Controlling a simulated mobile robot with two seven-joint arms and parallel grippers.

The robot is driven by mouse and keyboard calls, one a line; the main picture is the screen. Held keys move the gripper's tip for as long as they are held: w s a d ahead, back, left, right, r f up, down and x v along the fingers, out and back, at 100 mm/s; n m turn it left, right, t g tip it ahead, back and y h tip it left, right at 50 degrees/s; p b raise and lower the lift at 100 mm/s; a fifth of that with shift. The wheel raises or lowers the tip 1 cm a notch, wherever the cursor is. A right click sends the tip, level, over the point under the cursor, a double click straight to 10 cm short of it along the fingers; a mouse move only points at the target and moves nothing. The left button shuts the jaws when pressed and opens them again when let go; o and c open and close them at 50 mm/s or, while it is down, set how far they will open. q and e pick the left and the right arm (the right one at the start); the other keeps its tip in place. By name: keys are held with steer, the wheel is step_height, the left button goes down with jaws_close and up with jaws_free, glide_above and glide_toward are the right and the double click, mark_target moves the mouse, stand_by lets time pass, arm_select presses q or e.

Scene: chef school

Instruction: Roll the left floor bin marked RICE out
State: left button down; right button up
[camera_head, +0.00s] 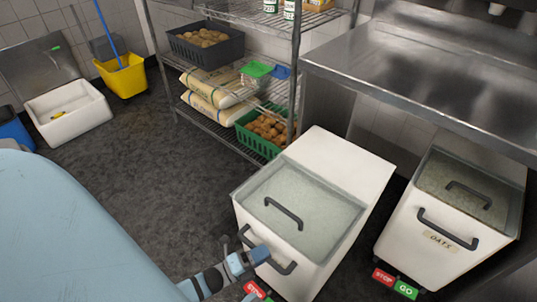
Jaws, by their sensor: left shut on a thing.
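The left floor bin (345,165) is white with a clear lid (280,190) and a dark handle on top. It stands at an angle on the floor, mostly clear of the steel counter's front edge. My left gripper (262,256) is shut on the dark front handle (283,267) of this bin. My arm covers part of the bin's front, and no RICE label can be read. A red STOP pedal (254,289) shows at its foot, partly hidden. My right gripper is not in view.
The bin marked OATS (400,232) stands to the right under the steel counter (430,85). A wire shelf (215,95) with sacks and potato crates stands behind the left bin. A yellow mop bucket (124,76) and white sink (68,113) are far left. Dark floor (150,165) between is clear.

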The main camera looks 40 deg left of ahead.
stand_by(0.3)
arm_select(q)
steer(key=c, duration=1.1)
jaws_free()
steer(key=shift+o, duration=0.2)
steer(key=shift+s, duration=0.1)
steer(key=p+v, duration=0.1)
steer(key=v, duration=1.2)
steer(key=shift+s+a, duration=0.2)
steer(key=shift+s, duration=0.15)
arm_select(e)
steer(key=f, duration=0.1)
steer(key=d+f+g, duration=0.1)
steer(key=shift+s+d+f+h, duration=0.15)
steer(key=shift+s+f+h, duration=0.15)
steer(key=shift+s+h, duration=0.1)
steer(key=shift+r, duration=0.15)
arm_select(q)
steer(key=shift+f, duration=0.1)
